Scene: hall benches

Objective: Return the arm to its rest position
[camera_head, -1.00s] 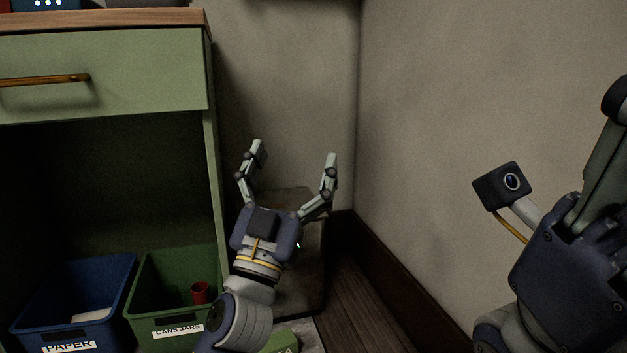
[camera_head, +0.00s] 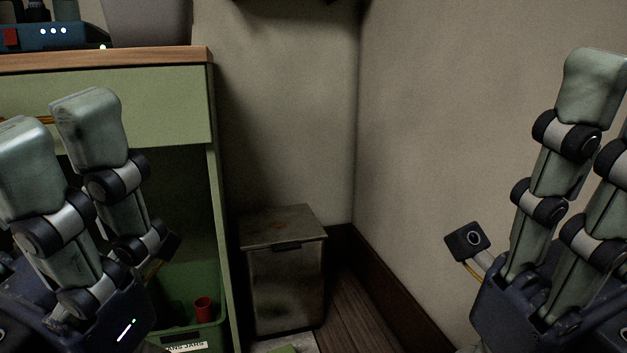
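My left gripper (camera_head: 55,150) is large and close to the camera at the left. Its two grey-green, jointed fingers point up and stand apart, with nothing seen between them. It overlaps the green cabinet's front in the picture. My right gripper (camera_head: 605,110) is at the right edge, also with fingers pointing up. Its fingers look apart and empty, but one fingertip is cut off by the frame. A small camera block (camera_head: 466,241) on my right arm shows beside it. Most of both arms is out of view.
The green cabinet (camera_head: 180,105) has a wooden top (camera_head: 150,57). A green bin (camera_head: 212,340) holding a red can (camera_head: 203,309) stands in its open bay. A grey metal box (camera_head: 285,285) stands in the corner by the wall (camera_head: 480,120). The space between my grippers is clear.

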